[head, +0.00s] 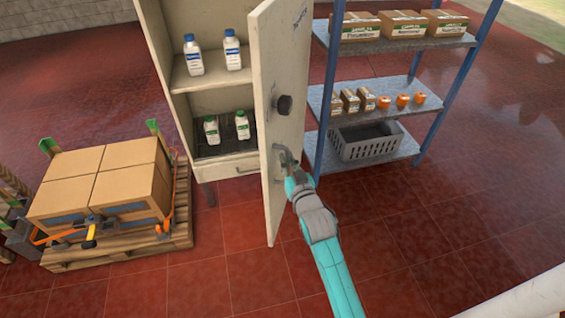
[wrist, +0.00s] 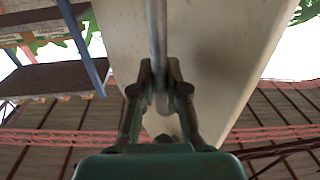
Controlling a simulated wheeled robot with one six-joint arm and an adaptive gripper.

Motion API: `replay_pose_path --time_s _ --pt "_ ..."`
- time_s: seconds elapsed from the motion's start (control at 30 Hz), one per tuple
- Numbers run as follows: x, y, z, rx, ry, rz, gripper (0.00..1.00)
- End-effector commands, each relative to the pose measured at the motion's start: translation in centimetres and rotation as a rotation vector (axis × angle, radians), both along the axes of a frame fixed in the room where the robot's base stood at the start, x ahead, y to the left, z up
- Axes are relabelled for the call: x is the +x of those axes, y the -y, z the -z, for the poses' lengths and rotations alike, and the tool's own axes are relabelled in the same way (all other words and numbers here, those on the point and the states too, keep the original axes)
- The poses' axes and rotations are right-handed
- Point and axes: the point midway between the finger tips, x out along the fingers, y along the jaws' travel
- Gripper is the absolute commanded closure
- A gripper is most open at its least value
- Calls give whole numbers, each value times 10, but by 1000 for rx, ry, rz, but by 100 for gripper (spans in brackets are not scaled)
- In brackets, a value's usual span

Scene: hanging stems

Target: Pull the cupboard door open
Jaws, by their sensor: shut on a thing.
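The cream cupboard (head: 157,45) stands at the top middle of the head view. Its door (head: 285,70) is swung well open toward me, and the shelves inside show. The door has a dark round knob (head: 284,104) and, lower down, a metal handle (head: 278,160). My gripper (head: 288,160) is at this handle, at the end of my teal arm. In the wrist view my gripper (wrist: 161,85) is shut on the upright metal bar of the handle (wrist: 157,35), with the pale door face (wrist: 215,60) behind it.
White bottles (head: 193,58) stand on the cupboard's shelves. A blue-framed rack (head: 385,88) with boxes, orange items and a grey basket (head: 372,142) stands close to the door's right. A pallet (head: 75,255) with cartons (head: 105,180) is at the left. Red tiled floor in front is clear.

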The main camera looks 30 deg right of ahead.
Motion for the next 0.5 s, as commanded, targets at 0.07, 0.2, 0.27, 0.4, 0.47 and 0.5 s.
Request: replay_pose_path --time_s 0.07,0.2,0.27,0.4,0.47,0.5 --pt "0 3 -1 -1 1 2 100" --pt "0 3 -1 0 1 2 100" --pt "0 3 -1 0 1 2 100" --pt "0 3 -1 -1 2 2 100" --pt "0 3 -1 -1 2 2 82" --pt "0 3 -1 -1 2 2 72"
